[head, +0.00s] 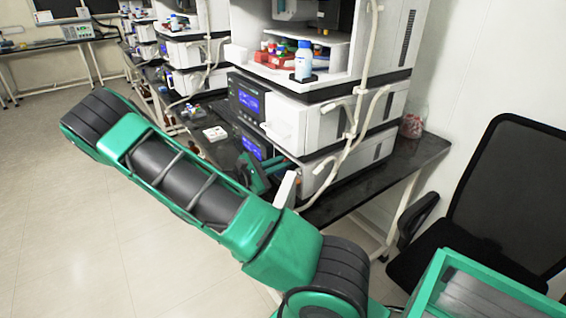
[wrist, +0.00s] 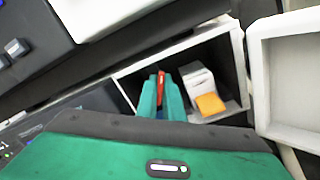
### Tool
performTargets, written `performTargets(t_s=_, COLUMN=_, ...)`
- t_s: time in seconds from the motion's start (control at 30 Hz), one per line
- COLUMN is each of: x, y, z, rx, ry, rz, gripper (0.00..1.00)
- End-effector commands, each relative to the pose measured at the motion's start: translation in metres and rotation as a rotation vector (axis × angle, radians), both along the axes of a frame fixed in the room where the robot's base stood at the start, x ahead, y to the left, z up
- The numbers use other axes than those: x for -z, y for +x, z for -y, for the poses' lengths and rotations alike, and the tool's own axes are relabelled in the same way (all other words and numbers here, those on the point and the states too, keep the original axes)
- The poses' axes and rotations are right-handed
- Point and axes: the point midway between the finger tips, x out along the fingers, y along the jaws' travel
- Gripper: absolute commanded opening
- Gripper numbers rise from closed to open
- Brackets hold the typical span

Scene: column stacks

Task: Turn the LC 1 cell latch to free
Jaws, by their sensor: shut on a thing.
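In the wrist view, my gripper (wrist: 161,96) reaches into an open compartment (wrist: 236,70) of the instrument. Its green fingers are shut on a narrow red latch (wrist: 161,79), which stands nearly upright in the picture between the tips. The lower part of the latch is hidden by the fingers. Beside it, to the right, is a white block (wrist: 195,80) with an orange piece (wrist: 210,103) at its front. In the head view, my gripper (head: 262,176) is at the lower unit of the nearest stack (head: 317,165); the latch cannot be made out there.
A white open door (wrist: 290,80) stands at the right of the compartment, close to my gripper. In the head view, the dark bench (head: 385,163) carries the stack, with pale tubing (head: 352,125) down its side. A black chair (head: 510,195) stands at the right.

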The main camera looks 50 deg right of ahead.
Motion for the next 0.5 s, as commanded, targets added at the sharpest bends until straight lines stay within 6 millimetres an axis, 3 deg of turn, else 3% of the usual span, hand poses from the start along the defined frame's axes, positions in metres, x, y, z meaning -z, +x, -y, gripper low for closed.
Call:
performTargets(t_s=0.23, x=0.0011, y=-0.0002, z=-0.0008, rx=0.000, ry=0.002, rz=0.000, gripper=0.00)
performTargets(t_s=0.33, x=0.0010, y=-0.0001, z=-0.0008, rx=0.000, ry=0.002, rz=0.000, gripper=0.26)
performTargets(t_s=0.5, x=0.0007, y=0.0000, z=-0.0007, rx=-0.001, ry=0.001, rz=-0.001, gripper=0.26)
